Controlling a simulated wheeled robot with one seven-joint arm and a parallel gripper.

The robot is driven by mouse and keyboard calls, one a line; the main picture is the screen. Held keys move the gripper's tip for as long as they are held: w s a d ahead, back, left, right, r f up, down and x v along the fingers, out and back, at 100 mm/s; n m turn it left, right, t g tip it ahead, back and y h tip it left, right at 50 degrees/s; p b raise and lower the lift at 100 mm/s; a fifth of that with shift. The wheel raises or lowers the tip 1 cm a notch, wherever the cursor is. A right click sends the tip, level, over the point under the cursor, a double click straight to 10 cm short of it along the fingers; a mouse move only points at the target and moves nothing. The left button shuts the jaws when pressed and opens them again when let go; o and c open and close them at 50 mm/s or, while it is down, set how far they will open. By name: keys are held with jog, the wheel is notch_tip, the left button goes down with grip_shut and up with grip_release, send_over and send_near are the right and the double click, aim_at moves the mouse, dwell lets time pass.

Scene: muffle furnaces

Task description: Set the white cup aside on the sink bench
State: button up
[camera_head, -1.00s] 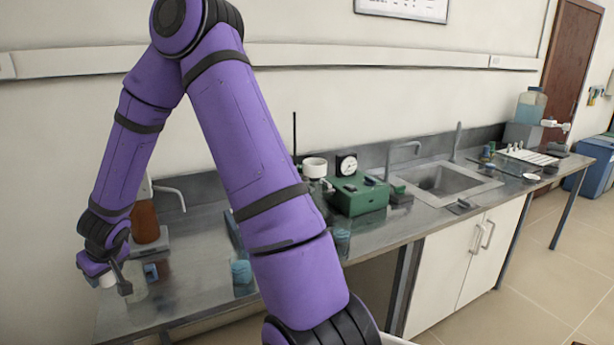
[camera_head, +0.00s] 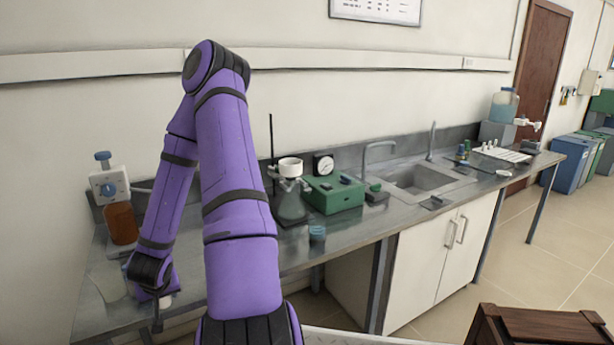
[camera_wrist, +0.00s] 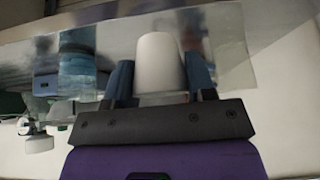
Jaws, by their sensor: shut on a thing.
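The white cup (camera_wrist: 160,62) is between the two blue fingers of my gripper (camera_wrist: 162,82) in the wrist view, and the fingers are shut on it. In the head view my gripper (camera_head: 156,312) is low at the left end of the bench, near its front edge. Only a small part of the cup (camera_head: 166,300) shows there beside the gripper. I cannot tell whether the cup touches the bench. The sink bench (camera_head: 350,232) runs to the right, with the sink (camera_head: 415,180) in its right half.
A clear glass beaker (camera_head: 108,284) stands just left of my gripper. A brown bottle with a white dispenser (camera_head: 120,222) is behind. A flask with a white funnel (camera_head: 290,168), a green box (camera_head: 333,194) and a small blue beaker (camera_head: 317,234) stand mid-bench. A brown wooden object (camera_head: 535,327) is at lower right.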

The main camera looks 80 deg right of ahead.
jog(key=shift+s+d+f+m, duration=0.1)
jog(key=shift+s+d+m, duration=0.25)
jog(key=shift+s, duration=0.25)
jog(key=w+d, duration=0.3)
jog(key=w+d+f, duration=0.1)
jog(key=w+d, duration=0.7)
jog(key=shift+d+f, duration=0.15)
jog(key=shift+f, duration=0.05)
jog(key=shift+w+d+f, duration=0.1)
jog(key=shift+d+f, duration=0.05)
jog(key=shift+f, duration=1.65)
jog(key=o, duration=0.9)
jog(key=shift+f, duration=0.1)
